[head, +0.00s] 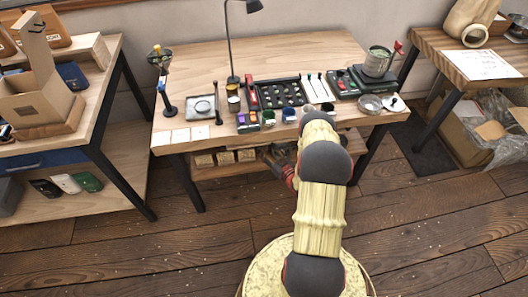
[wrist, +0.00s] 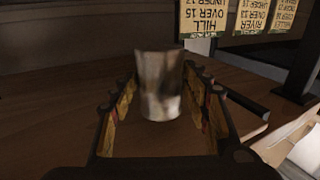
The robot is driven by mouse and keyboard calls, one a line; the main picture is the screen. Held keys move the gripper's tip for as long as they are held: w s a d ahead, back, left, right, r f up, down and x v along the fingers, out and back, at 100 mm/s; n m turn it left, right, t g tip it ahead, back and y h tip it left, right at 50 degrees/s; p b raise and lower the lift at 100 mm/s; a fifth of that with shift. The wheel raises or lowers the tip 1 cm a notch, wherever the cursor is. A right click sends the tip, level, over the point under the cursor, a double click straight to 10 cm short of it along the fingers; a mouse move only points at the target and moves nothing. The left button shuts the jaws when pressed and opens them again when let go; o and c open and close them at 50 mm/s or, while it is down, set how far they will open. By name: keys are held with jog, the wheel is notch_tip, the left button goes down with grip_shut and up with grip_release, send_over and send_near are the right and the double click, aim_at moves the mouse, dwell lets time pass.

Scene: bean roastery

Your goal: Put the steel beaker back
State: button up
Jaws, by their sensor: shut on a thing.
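The steel beaker (wrist: 159,88) is a small silvery cylinder with a dull, mottled wall, and it shows in the wrist view between the two fingers of my gripper. My gripper is shut on it, with one finger on each side. In the head view my gripper (head: 279,163) is at the front edge of the workbench (head: 290,62), low and close to the shelf under it. My own arm partly covers that area, and I cannot make out the beaker there. I cannot tell whether the beaker's base touches the wooden surface behind it.
Printed cards (wrist: 205,18) appear upside down at the top of the wrist view. The workbench carries a black tray (head: 282,93), a lamp (head: 233,80) and several cups. Small boxes (head: 225,157) sit on its lower shelf. A side table (head: 90,95) stands left.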

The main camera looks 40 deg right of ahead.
aim_at(264, 151)
jog(key=shift+w, duration=0.5)
jog(key=f+b, duration=0.2)
jog(key=f, duration=0.1)
jog(key=shift+w+d+f+b, duration=0.1)
jog(key=shift+w+f+b, duration=0.1)
jog(key=shift+f+b, duration=0.1)
jog(key=shift+r, duration=0.1)
jog(key=shift+f, duration=0.4)
jog(key=shift+f, duration=0.2)
jog(key=o, duration=1.2)
